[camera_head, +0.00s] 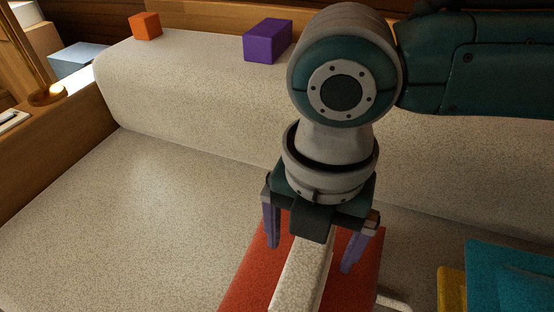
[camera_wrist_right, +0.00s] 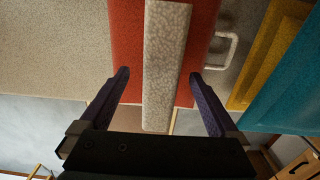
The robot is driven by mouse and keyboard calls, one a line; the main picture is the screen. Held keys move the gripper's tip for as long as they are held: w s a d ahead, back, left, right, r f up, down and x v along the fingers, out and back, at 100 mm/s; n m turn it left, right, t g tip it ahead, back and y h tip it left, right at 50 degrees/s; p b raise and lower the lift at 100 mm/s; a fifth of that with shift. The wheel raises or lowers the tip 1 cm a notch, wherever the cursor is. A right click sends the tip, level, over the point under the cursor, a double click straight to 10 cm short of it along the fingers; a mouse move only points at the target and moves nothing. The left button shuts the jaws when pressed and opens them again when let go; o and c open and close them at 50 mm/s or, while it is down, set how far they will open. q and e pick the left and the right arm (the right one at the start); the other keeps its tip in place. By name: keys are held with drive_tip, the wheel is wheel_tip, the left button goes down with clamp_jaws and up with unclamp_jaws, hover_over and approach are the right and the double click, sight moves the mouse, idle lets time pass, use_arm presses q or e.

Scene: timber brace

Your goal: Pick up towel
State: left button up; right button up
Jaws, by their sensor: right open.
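A pale speckled strip (camera_head: 302,272), which looks like the folded towel, lies lengthwise on a red surface (camera_head: 252,285). In the right wrist view the towel (camera_wrist_right: 165,60) runs down the middle over the red piece (camera_wrist_right: 127,45). My right gripper (camera_head: 311,258) points down over the towel, and its two purple fingers are spread, one to each side of it. In the right wrist view the fingers of the gripper (camera_wrist_right: 159,75) appear apart from the towel's edges. Part of the towel is hidden beneath the gripper in the head view. My left gripper is not in view.
A beige sofa-like seat (camera_head: 140,200) has an orange cube (camera_head: 145,26) and a purple box (camera_head: 267,41) on its backrest. Teal (camera_head: 505,280) and yellow (camera_head: 451,290) pieces lie at right. A white loop (camera_wrist_right: 222,50) sits beside the red piece. The seat's left is clear.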

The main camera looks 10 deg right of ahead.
wheel_tip(320, 180, down, 4)
drive_tip(key=shift+s+r+b, duration=0.1)
drive_tip(key=shift+r+b, duration=0.1)
drive_tip(key=shift+b, duration=0.25)
drive_tip(key=shift+c, duration=0.4)
drive_tip(key=c, duration=1.4)
drive_tip(key=shift+r, duration=0.1)
drive_tip(key=shift+c, duration=0.2)
